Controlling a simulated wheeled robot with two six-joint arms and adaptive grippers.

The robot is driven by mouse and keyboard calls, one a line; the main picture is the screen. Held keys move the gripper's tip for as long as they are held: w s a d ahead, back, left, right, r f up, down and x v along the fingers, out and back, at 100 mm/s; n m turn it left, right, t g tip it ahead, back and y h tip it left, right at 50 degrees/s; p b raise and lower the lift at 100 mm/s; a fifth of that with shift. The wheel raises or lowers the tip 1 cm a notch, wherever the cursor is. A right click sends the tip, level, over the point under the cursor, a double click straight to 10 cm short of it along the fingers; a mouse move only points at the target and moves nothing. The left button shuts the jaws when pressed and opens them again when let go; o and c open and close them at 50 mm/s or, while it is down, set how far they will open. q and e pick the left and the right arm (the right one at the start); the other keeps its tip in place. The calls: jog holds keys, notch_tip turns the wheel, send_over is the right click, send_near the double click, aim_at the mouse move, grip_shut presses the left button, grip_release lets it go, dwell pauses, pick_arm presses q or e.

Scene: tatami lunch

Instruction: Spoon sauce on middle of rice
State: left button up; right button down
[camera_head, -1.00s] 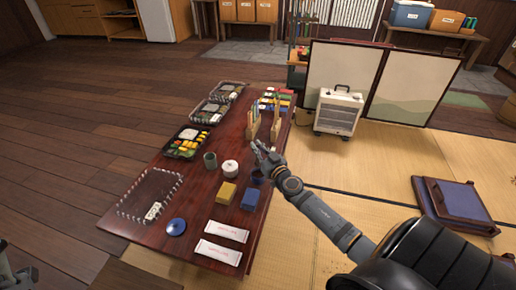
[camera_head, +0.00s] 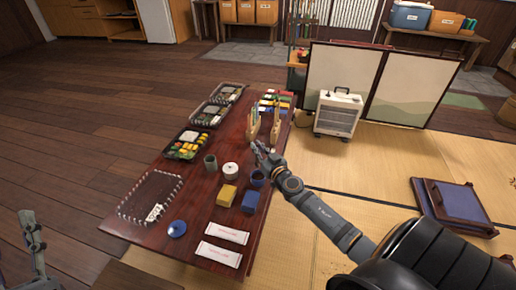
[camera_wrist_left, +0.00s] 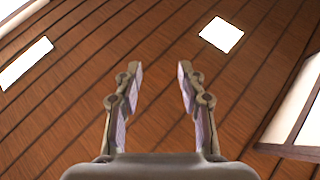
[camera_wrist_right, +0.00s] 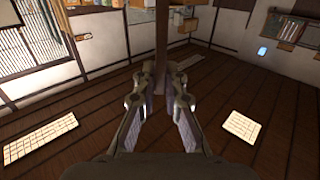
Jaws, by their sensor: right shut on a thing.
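My right gripper (camera_head: 259,149) is over the right side of the dark red table, just in front of two wooden utensil holders (camera_head: 253,122). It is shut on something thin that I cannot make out. In the right wrist view a brown upright bar (camera_wrist_right: 161,40) shows beyond the fingertips; I cannot tell whether it is held. Food trays stand along the table's left side, the nearest (camera_head: 186,146) with yellow, green and white food. A green cup (camera_head: 210,161) and a dark blue cup (camera_head: 257,180) stand mid-table. I cannot identify the sauce. My left gripper (camera_head: 26,213) is open and empty, left of the table.
A clear tray (camera_head: 130,219) with small white pieces lies at the table's near left. A blue disc (camera_head: 177,228), white packets (camera_head: 219,254), a yellow block (camera_head: 226,195) and a blue block (camera_head: 250,201) lie nearby. A heater (camera_head: 338,112) stands on the tatami behind.

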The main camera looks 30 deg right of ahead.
pick_arm(q)
notch_tip(320, 180, down, 9)
jog(key=w+g, duration=0.2)
jog(key=g, duration=0.2)
jog(key=shift+n+g+y+p, duration=0.3)
jog(key=shift+y+p, duration=0.1)
jog(key=shift+p, duration=0.05)
jog(key=shift+f, duration=0.1)
dwell(0.4)
